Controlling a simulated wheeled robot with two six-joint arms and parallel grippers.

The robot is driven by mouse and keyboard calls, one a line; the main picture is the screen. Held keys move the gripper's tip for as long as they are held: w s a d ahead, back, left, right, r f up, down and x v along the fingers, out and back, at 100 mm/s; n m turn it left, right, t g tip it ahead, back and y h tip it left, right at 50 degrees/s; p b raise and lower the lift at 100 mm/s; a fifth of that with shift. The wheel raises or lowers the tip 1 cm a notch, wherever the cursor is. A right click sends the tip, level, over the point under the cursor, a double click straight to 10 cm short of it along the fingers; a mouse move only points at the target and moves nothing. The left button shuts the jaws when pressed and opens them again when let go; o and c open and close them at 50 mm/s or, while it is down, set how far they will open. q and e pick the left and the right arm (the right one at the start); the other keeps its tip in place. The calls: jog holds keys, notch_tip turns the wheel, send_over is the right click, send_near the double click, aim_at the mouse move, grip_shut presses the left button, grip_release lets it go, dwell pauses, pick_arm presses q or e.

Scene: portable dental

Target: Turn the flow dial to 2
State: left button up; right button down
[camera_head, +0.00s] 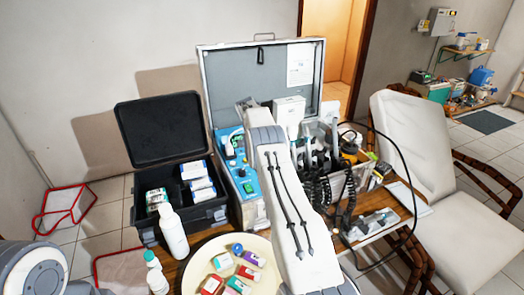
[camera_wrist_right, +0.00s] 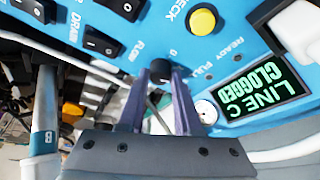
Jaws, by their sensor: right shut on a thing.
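The blue control panel (camera_head: 248,187) is in the open silver case, partly hidden by my right arm. In the right wrist view, the panel (camera_wrist_right: 235,60) fills the top. The small black flow dial (camera_wrist_right: 160,70) sits there by the printed words FLOW and 0. My right gripper (camera_wrist_right: 160,78) has its two fingers on either side of the dial, shut on it. The dial's pointer mark cannot be made out. In the head view, the right gripper and the dial are hidden by my arm. My left gripper is out of view; only part of that arm shows at lower left.
Beside the dial are a yellow button (camera_wrist_right: 202,21), black rocker switches (camera_wrist_right: 103,42) and a lit screen (camera_wrist_right: 247,92) reading LINE C CLOGGED. An open black case (camera_head: 165,130), a white bottle (camera_head: 172,232) and a round tray (camera_head: 196,270) stand left of my right arm. Hoses and handpieces hang right.

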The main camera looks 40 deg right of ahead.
jog(key=c, duration=0.6)
grip_release()
jog(key=shift+s, duration=0.1)
jog(key=shift+r, duration=0.1)
jog(key=shift+a+r, duration=0.1)
jog(key=shift+r, duration=0.15)
jog(key=b+v, duration=0.2)
jog(key=v, duration=0.7)
jog(key=shift+a+r, duration=0.15)
jog(key=shift+r, duration=0.2)
